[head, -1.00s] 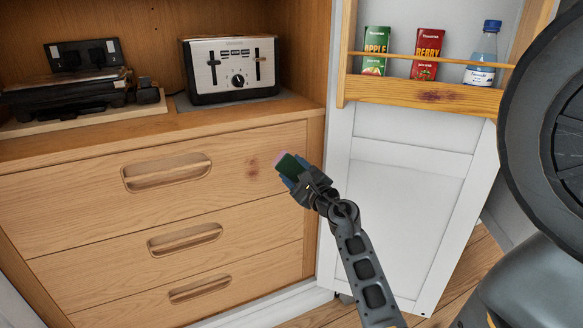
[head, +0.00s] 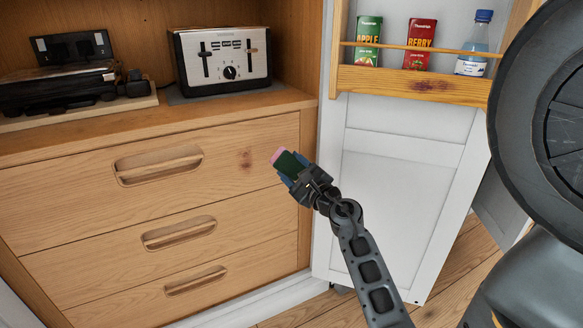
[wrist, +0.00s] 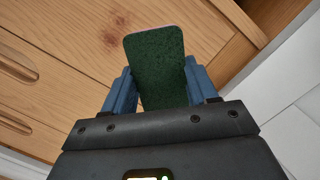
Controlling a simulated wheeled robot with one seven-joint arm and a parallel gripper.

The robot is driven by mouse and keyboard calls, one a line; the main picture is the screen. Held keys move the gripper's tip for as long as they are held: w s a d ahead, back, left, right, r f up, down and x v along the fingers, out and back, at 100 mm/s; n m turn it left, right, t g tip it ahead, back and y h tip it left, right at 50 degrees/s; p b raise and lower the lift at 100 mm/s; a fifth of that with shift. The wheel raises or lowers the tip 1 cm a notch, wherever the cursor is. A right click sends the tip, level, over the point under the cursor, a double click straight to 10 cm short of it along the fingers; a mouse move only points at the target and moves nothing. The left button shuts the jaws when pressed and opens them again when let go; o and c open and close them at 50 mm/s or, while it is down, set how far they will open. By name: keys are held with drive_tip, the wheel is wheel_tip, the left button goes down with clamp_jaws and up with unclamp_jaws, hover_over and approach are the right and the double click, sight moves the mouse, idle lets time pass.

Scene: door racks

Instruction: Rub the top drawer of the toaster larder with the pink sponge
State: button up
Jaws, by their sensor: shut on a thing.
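My gripper (head: 293,176) is shut on the pink sponge (head: 278,154), which has a dark green side. In the wrist view the sponge's green face (wrist: 156,68) stands up between the two blue fingers. The top drawer (head: 215,165) is wooden with a recessed handle (head: 158,165) and is closed. A dark round mark, like a stain or knot, shows near its right end. The sponge is in front of the drawer's right end, to the right of the mark. I cannot tell whether it touches the wood. The toaster (head: 222,60) stands on the counter above.
Two lower drawers (head: 178,233) are closed. An open white door (head: 395,190) stands right of the drawers, with a wooden rack (head: 412,84) holding two cartons and a bottle. A black appliance (head: 60,90) is on the left counter.

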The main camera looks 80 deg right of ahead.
idle(0.3)
drive_tip(key=w+a+f, duration=0.4)
drive_tip(key=w+a, duration=0.2)
drive_tip(key=w, duration=0.3)
drive_tip(key=shift+x, duration=2.85)
drive_tip(key=shift+w+d, duration=0.45)
drive_tip(key=shift+d, duration=0.4)
